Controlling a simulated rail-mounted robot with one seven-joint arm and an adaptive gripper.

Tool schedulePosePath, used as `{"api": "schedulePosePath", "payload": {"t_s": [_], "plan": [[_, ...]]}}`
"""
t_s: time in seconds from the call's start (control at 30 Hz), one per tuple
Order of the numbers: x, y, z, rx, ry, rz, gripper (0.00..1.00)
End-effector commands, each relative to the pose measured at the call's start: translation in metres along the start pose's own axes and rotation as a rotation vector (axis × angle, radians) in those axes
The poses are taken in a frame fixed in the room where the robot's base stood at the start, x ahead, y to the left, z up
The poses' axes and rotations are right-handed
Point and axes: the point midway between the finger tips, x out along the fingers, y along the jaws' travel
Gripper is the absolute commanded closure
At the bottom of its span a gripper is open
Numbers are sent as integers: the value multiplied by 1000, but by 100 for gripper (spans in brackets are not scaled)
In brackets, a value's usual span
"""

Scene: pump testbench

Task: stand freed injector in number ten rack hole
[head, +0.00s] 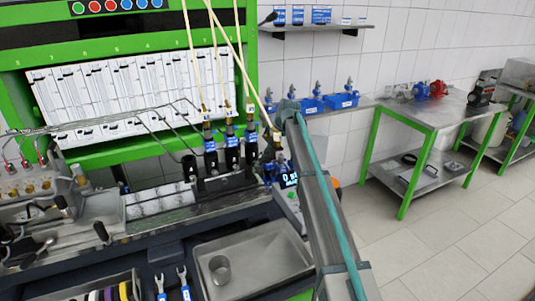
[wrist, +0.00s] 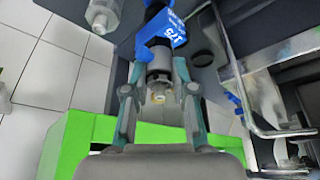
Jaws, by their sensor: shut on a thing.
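In the wrist view, my gripper (wrist: 158,95) is shut on the freed injector (wrist: 160,62), with one finger on each side of its grey metal body. The injector has a blue collar with white marking, and its far end is dark. In the head view, my gripper (head: 285,112) is at the right end of the test bench, seen mostly from behind. It hides much of the held injector there. Several injectors with blue labels (head: 231,152) stand in a row on the bench to its left, with pale hoses above them. I cannot make out a numbered rack hole.
A metal tray (head: 250,262) with a cup (head: 220,270) lies at the bench front.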

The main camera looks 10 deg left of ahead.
Motion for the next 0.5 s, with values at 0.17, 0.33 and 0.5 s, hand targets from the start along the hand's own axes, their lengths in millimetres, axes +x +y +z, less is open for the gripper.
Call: {"api": "schedulePosePath", "payload": {"t_s": [0.17, 0.33, 0.5], "plan": [[4, 0, 2, 0, 1, 0, 100], [14, 0, 6, 0, 1, 0, 100], [22, 0, 9, 0, 1, 0, 100]]}}
